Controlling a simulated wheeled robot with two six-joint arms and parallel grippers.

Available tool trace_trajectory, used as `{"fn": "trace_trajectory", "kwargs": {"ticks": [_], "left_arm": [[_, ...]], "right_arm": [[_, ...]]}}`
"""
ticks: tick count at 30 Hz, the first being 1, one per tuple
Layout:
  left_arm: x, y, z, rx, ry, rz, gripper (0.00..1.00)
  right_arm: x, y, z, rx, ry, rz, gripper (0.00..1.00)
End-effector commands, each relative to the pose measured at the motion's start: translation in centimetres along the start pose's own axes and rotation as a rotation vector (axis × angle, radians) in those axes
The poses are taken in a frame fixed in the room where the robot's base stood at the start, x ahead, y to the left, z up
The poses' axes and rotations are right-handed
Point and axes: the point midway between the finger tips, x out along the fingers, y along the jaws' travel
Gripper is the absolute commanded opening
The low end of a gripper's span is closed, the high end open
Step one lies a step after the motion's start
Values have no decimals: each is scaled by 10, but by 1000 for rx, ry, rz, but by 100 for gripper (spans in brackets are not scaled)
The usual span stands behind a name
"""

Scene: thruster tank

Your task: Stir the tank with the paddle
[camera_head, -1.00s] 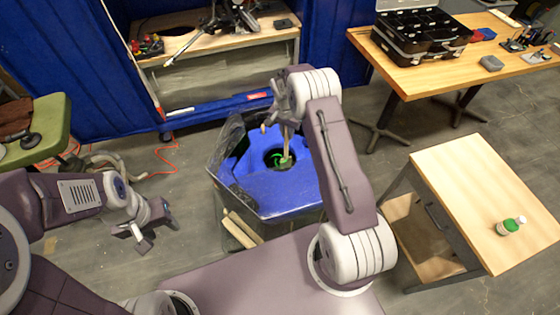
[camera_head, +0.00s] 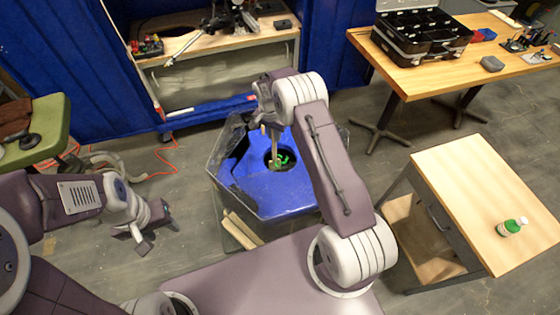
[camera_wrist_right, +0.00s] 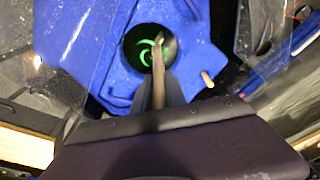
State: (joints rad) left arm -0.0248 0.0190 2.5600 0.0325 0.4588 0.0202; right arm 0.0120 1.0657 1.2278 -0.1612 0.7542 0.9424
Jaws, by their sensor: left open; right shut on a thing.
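The tank (camera_head: 290,198) is a blue-topped box with clear sides, standing on the floor in front of me. A round dark opening (camera_wrist_right: 140,44) in its top shows a green swirl shape inside. My right gripper (camera_head: 264,108) is above the tank, shut on the paddle (camera_head: 274,145), a thin wooden stick. The right wrist view shows the paddle (camera_wrist_right: 158,68) between the fingers, reaching down into the opening; its lower end is hard to make out there. My left gripper (camera_head: 155,228) is open and empty, left of the tank and well apart from it.
A wooden bench (camera_head: 220,45) and blue curtain are behind the tank. A green chair (camera_head: 50,125) is at left.

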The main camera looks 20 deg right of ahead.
Motion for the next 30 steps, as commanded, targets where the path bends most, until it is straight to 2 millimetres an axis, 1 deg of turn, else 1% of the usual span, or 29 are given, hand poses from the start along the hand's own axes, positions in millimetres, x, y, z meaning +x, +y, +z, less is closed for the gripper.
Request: {"fn": "trace_trajectory", "kwargs": {"ticks": [3, 7, 13, 17, 20, 27, 30], "left_arm": [[-2, 0, 0, 0, 0, 0, 46], [-3, 0, 0, 0, 0, 0, 46], [-8, 0, -1, 0, 0, 0, 46], [-7, 0, -1, 0, 0, 0, 46], [-8, 0, -1, 0, 0, 0, 46], [-9, 0, -1, 0, 0, 0, 46], [-9, 0, -1, 0, 0, 0, 46]], "right_arm": [[-2, 2, 7, 0, 0, -1, 0], [-2, 4, 7, 1, 0, -1, 0], [-3, 25, 13, 1, -1, 1, 0], [-2, 28, 14, 0, 1, -1, 0], [-2, 29, 12, 2, 0, -1, 0], [0, 46, -4, 2, 0, -1, 0], [1, 46, -6, 1, 0, -1, 0]]}}
